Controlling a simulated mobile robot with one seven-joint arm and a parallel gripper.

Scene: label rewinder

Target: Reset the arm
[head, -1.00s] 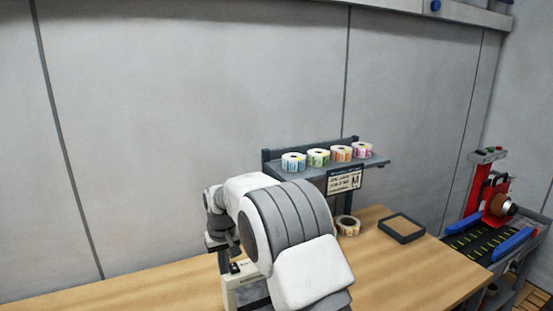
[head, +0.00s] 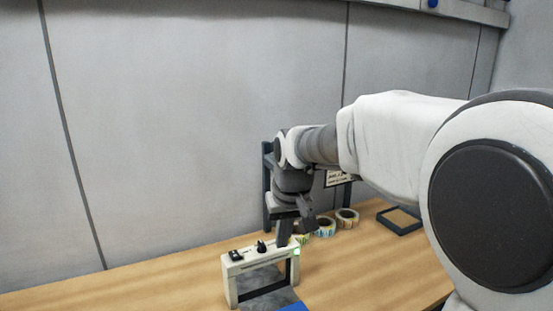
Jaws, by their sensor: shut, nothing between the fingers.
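My arm reaches in from the right and bends down at the wrist. My gripper (head: 285,238) points down and is shut, with nothing seen in it. It shows just above or behind the right end of a cream-coloured machine (head: 262,258), and I cannot tell whether they touch. The machine is frame-shaped, with a black switch and knob on top and a green light at its right end. It stands on the wooden table (head: 150,281).
Several label rolls (head: 347,217) sit on the table behind my gripper. A dark square tray (head: 400,219) lies to their right. A sign (head: 338,179) is partly covered by my arm, which hides most of the shelf. The table's left side is clear.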

